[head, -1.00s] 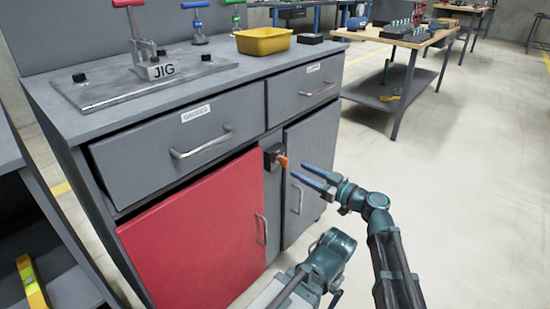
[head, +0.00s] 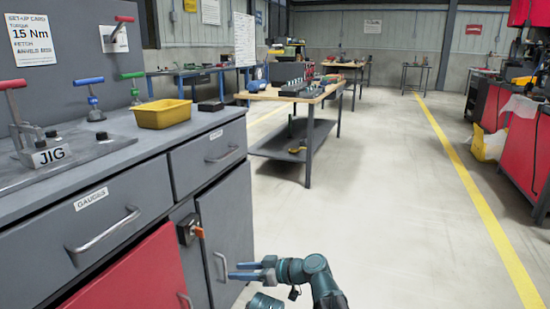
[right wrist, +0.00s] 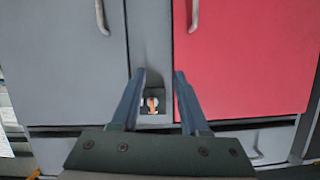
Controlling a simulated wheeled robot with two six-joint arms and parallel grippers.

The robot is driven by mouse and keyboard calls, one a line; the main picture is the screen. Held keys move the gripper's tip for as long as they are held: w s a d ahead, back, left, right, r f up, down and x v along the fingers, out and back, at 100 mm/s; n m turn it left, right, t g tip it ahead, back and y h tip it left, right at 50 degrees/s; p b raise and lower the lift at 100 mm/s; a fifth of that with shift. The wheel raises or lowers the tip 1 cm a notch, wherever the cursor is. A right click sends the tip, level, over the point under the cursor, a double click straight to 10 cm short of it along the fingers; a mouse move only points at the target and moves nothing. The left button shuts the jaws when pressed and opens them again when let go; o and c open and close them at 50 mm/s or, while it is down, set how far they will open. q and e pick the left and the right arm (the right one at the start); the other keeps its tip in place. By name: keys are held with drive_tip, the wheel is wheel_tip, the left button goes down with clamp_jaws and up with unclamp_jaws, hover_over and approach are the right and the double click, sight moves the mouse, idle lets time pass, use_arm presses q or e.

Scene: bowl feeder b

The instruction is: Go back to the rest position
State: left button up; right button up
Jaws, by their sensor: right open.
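My right gripper (head: 240,271) is low in the head view, in front of the grey cabinet door (head: 226,222). Its two blue-grey fingers point left toward the cabinet, apart and with nothing between them. In the right wrist view the open fingers (right wrist: 160,80) frame a dark latch box with an orange tab (right wrist: 152,104), apart from it as far as I can tell. The latch also shows in the head view (head: 190,230), on the post beside the red door (head: 140,275). The red door looks shut. My left gripper is not in view.
The bench top carries a jig plate (head: 60,160), a yellow bin (head: 163,113) and a small black block (head: 210,106). A wooden-topped table (head: 270,95) stands beyond. The floor (head: 400,200) to the right is clear up to red cabinets (head: 532,150) at the right edge.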

drive_tip(key=s+d+f+m+g+h, duration=0.1)
drive_tip(key=s+d+f+m+h, duration=0.35)
drive_tip(key=d, duration=0.55)
drive_tip(key=s+d+f+m+g+h, duration=0.1)
drive_tip(key=s+d+f+m+h, duration=0.35)
drive_tip(key=d, duration=0.45)
drive_tip(key=s+d+f+m+g+h, duration=0.2)
drive_tip(key=s+d+f+m+h, duration=0.3)
drive_tip(key=d, duration=0.5)
drive_tip(key=s+a+r+n+h+p, duration=0.1)
drive_tip(key=s+a+r+n+p, duration=0.4)
drive_tip(key=a+r+p, duration=0.7)
wheel_tip(320, 180, up, 36)
drive_tip(key=p, duration=3.6)
drive_tip(key=shift+w+d+g+p, duration=0.15)
drive_tip(key=shift+d+g+p, duration=0.15)
drive_tip(key=shift+d+p, duration=0.1)
